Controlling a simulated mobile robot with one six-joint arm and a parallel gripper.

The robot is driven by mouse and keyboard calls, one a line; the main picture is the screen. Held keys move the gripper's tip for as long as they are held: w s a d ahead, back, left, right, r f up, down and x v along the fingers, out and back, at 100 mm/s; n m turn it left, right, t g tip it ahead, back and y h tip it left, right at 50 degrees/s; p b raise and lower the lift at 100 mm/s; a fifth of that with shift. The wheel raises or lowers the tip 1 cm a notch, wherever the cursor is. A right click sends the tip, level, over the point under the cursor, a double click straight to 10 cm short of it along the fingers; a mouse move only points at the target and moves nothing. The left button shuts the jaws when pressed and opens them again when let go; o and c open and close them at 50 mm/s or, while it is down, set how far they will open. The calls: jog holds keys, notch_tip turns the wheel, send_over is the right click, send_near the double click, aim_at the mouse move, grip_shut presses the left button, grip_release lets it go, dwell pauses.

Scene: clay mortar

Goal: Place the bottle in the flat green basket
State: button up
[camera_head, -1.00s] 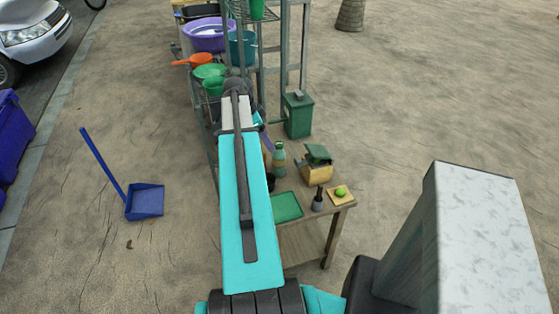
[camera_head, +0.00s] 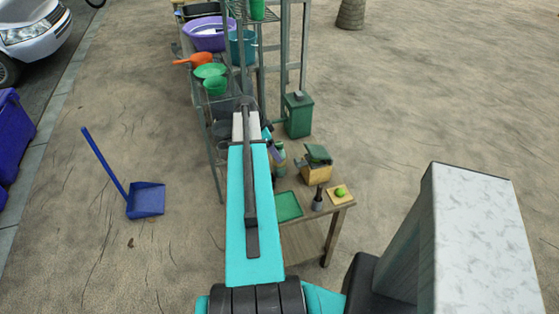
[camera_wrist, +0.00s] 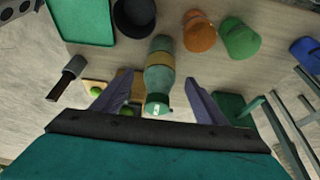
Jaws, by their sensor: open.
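The bottle (camera_wrist: 159,75), green with a tan band, stands on the wooden table. In the head view the bottle (camera_head: 280,160) is partly hidden by my arm. My gripper (camera_wrist: 158,78) is open, its two purplish fingers to either side of the bottle in the wrist view, with gaps on both sides. I cannot tell how deep the bottle is between them. The flat green basket (camera_head: 289,206) lies on the table nearer the body and looks empty. Its corner shows at upper left in the wrist view (camera_wrist: 108,30).
A dark pan (camera_wrist: 134,16), an orange cup (camera_wrist: 198,32) and a green cup (camera_wrist: 240,40) are near the bottle. A yellow box with a green top (camera_head: 315,170), a dark pestle-like item (camera_head: 318,200) and a board with a lime (camera_head: 340,193) share the table. A metal rack (camera_head: 262,60) stands behind.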

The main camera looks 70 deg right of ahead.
aim_at(282, 143)
jog(key=shift+p+x, duration=0.85)
jog(key=shift+x, duration=0.3)
jog(key=shift+p+x, duration=0.4)
jog(key=shift+x, duration=1)
jog(key=shift+s+d, duration=0.1)
jog(key=shift+d, duration=0.05)
jog(key=c, duration=1.5)
jog(key=shift+r, duration=0.2)
jog(key=shift+r+b, duration=1.5)
jog(key=shift+r, duration=3.35)
